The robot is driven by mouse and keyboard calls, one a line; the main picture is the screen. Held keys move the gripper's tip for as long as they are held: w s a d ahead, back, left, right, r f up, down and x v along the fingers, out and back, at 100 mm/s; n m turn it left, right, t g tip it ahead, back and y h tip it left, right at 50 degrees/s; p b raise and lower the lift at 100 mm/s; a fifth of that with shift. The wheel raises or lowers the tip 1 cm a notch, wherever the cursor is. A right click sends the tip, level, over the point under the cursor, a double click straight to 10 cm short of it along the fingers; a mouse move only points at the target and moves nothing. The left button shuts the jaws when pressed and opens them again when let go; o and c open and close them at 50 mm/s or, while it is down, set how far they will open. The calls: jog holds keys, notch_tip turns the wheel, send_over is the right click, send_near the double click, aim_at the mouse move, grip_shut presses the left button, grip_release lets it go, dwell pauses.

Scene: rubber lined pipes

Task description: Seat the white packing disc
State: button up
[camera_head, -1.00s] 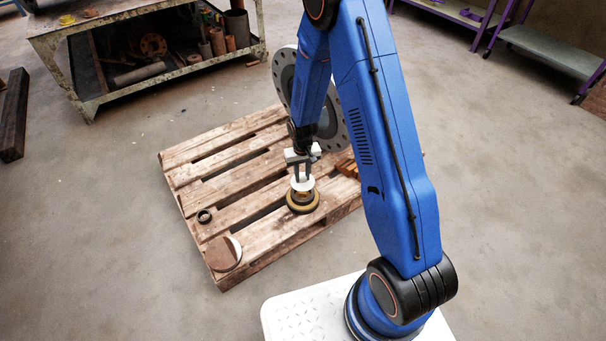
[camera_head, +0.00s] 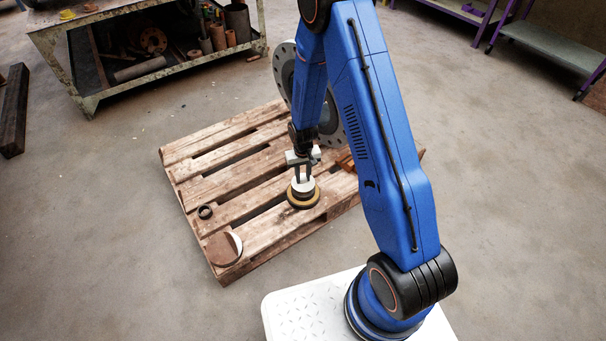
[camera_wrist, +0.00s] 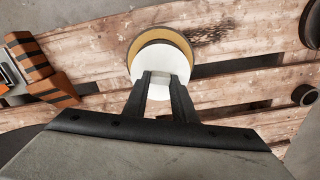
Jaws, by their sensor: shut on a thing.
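The white packing disc (camera_head: 303,185) is between the fingertips of my gripper (camera_head: 303,178), which is shut on it. In the wrist view the disc (camera_wrist: 162,64) shows as a white round face, with my gripper (camera_wrist: 160,80) over its near part. Directly below is a round ring-shaped piece with a tan rim (camera_head: 303,201), standing on the wooden pallet (camera_head: 232,175). In the wrist view its tan rim (camera_wrist: 160,34) shows around the far side of the disc. The disc appears at or just over the ring's top; whether they touch is hard to tell.
A small dark ring (camera_head: 205,212) and a brown disc-like piece with a white edge (camera_head: 224,248) lie on the pallet's left. A large grey flange (camera_head: 285,75) stands behind my arm. An orange-and-black striped object (camera_wrist: 42,70) is at left in the wrist view.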

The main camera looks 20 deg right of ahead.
aim_at(303, 180)
jog(key=shift+f, duration=1.25)
jog(key=shift+f, duration=0.4)
jog(key=o, duration=1.1)
jog(key=shift+r, duration=0.1)
